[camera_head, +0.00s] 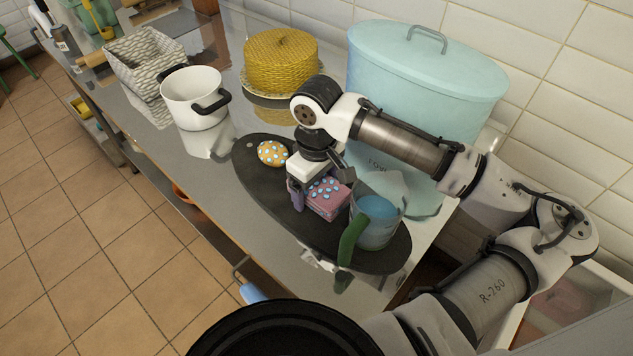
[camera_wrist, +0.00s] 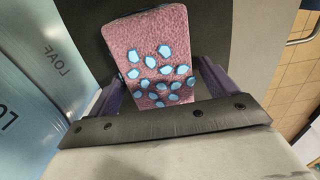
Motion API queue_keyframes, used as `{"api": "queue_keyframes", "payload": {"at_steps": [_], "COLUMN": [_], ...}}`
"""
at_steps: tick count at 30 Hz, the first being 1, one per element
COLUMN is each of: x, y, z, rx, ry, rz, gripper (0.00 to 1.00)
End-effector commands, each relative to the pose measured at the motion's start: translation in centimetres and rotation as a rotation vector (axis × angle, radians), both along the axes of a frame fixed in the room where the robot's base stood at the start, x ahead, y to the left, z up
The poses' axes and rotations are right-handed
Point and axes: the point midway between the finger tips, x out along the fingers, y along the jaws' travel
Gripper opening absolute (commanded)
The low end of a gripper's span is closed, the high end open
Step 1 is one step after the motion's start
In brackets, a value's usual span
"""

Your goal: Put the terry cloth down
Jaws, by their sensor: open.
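The terry cloth (camera_head: 327,201) is a folded pink block with pale blue spots. It rests on a dark oval board (camera_head: 262,192) on the metal counter. It also shows in the wrist view (camera_wrist: 157,50), lying between my two purple fingers. My gripper (camera_head: 321,187) is low over the cloth, pointing down, with one finger at each side of it. In the wrist view my gripper (camera_wrist: 162,86) is open, and a narrow dark gap shows beside the cloth at the right finger. Contact at the left finger is hard to tell.
On the board are an orange spotted round item (camera_head: 272,153), a clear blue container (camera_head: 378,224) and a green item (camera_head: 352,240) close to the cloth. A large pale blue bin (camera_head: 425,80) stands behind my arm. A white pot (camera_head: 192,98) and yellow basket (camera_head: 281,62) stand further left.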

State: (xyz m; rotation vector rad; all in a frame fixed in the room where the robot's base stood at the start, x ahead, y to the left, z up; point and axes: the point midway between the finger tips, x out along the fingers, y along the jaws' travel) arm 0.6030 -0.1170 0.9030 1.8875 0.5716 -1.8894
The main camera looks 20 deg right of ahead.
Motion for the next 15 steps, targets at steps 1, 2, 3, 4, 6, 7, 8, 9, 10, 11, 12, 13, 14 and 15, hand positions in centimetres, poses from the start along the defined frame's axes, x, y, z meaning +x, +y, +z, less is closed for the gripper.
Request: {"api": "queue_keyframes", "payload": {"at_steps": [1, 2, 3, 4, 6, 7, 8, 9, 10, 11, 12, 13, 14, 15], "x": [0.0, 0.0, 0.0, 0.0, 0.1, 0.1, 0.1, 0.1, 0.1, 0.1, 0.1, 0.1, 0.1, 0.1], "y": [0.0, 0.0, 0.0, 0.0, 0.0, 0.0, 0.0, 0.0, 0.0, 0.0, 0.0, 0.0, 0.0, 0.0], "z": [0.0, 0.1, 0.3, 0.5, 0.9, 1.3, 1.8, 2.4, 3.1, 3.7, 4.6, 5.3, 6.0, 6.9], "rx": [0.000, -0.001, -0.001, -0.002, -0.001, -0.001, 0.000, -0.001, 0.000, -0.001, 0.000, -0.001, 0.001, -0.001], "ry": [0.000, -0.001, -0.001, -0.001, -0.002, -0.002, -0.004, -0.003, -0.005, -0.004, -0.004, -0.004, -0.004, -0.004], "rz": [0.000, 0.000, 0.000, 0.000, 0.000, 0.000, 0.000, 0.000, 0.000, 0.000, -0.001, -0.001, -0.001, 0.000], "gripper": [0.85, 0.85, 0.85, 0.85, 0.85, 0.85, 0.85, 0.85, 0.85, 0.85, 0.85, 0.85, 0.85, 0.85]}}
